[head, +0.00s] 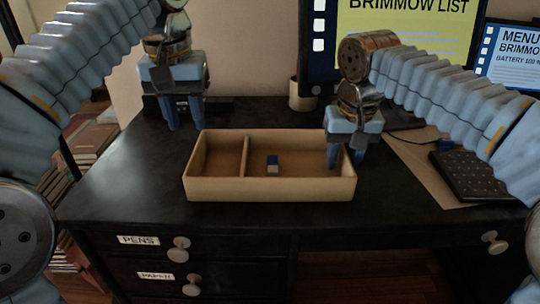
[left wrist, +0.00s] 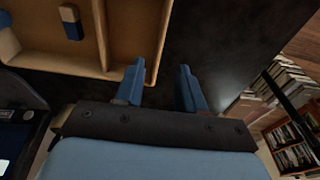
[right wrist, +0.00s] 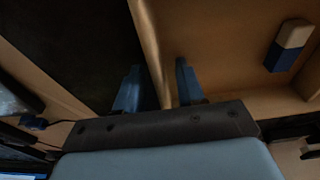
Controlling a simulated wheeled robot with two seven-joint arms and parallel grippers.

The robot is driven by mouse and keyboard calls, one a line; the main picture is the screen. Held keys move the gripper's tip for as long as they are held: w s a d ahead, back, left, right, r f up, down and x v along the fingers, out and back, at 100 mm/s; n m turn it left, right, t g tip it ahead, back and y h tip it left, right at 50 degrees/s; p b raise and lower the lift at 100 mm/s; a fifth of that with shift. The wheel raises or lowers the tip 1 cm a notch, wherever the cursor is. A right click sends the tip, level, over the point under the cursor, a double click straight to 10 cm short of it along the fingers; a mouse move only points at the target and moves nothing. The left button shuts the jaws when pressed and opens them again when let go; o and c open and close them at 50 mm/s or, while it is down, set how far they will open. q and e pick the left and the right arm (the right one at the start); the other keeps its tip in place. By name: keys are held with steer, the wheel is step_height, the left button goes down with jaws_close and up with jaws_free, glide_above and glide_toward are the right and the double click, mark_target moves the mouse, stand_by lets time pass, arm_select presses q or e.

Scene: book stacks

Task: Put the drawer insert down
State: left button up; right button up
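The drawer insert (head: 270,189) is a shallow tan tray with a divider. It appears to rest flat on the dark desk, and the left wrist view shows its edge (left wrist: 158,45). A small blue and white block (head: 272,165) lies in its larger compartment. My left gripper (head: 184,118) is open and empty, behind and left of the insert, apart from it. My right gripper (head: 346,158) is at the insert's right end. In the right wrist view its open fingers (right wrist: 158,85) stand on either side of the insert's wall (right wrist: 151,45); contact is hard to tell.
Monitors (head: 405,30) stand behind, with a cup (head: 301,95) near them. A dark keyboard (head: 480,175) lies at the right. The desk (head: 125,185) is clear left of the insert. Drawers labelled PENS (head: 138,240) and PAPER are below.

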steer(key=shift+r, duration=0.2)
arm_select(q)
steer(key=shift+s+r, duration=0.2)
steer(key=shift+r, duration=0.75)
arm_select(e)
step_height(320, 180, up, 11)
steer(key=s, duration=0.1)
steer(key=shift+s+r, duration=0.2)
steer(key=shift+s, duration=0.2)
